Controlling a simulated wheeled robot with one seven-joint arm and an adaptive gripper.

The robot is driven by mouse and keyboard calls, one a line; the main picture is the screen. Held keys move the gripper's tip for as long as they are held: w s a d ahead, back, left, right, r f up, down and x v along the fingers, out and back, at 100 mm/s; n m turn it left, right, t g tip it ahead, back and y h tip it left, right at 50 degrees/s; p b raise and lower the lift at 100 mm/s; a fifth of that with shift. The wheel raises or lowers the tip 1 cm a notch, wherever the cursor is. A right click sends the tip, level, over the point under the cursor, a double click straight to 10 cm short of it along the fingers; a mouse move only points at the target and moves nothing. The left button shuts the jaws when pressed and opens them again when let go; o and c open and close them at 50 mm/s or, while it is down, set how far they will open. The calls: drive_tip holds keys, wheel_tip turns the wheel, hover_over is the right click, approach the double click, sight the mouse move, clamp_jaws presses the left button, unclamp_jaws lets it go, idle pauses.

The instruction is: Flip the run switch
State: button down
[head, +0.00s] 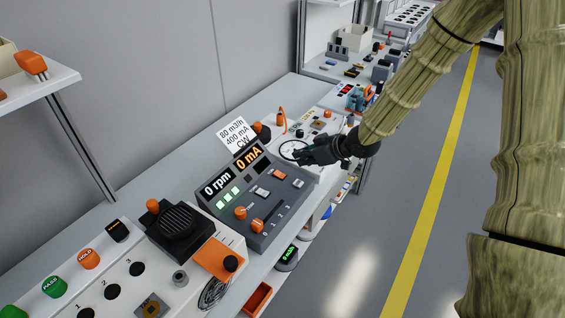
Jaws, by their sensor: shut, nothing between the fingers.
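A dark grey control panel (257,187) stands on the bench, with displays reading 0 rpm and 0 mA. It carries orange knobs, small lit green squares and dark switch-like parts on its sloped face. I cannot read a label that marks the run switch, so I cannot tell which control it is. My black gripper (299,156) is shut and empty. In the picture it lies just above and right of the panel's upper right corner, in front of a white unit with a round dial. Whether it touches anything is unclear.
A white card (236,134) reads 80 m3/h, 400 mA, CW. Left of the panel is a white console (195,285) with a black block and an orange plate. More equipment lines the bench beyond my gripper. The floor with a yellow line (432,180) is clear at right.

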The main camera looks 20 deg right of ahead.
drive_tip(key=shift+r, duration=0.25)
drive_tip(key=shift+w+r+p, duration=0.25)
drive_tip(key=shift+r+p, duration=0.2)
drive_tip(key=shift+p, duration=0.45)
drive_tip(key=shift+d+r, duration=0.1)
drive_tip(key=p, duration=0.3)
hover_over(281, 173)
drive_tip(key=shift+s+f, duration=0.25)
drive_tip(key=shift+f, duration=1.25)
drive_tip(key=shift+s+f, duration=0.2)
drive_tip(key=shift+f, duration=1.25)
drive_tip(key=shift+w+f, duration=0.2)
drive_tip(key=shift+f, duration=0.05)
drive_tip(key=shift+w+f+p, duration=0.15)
drive_tip(key=shift+f+p, duration=0.6)
drive_tip(key=shift+f, duration=1.15)
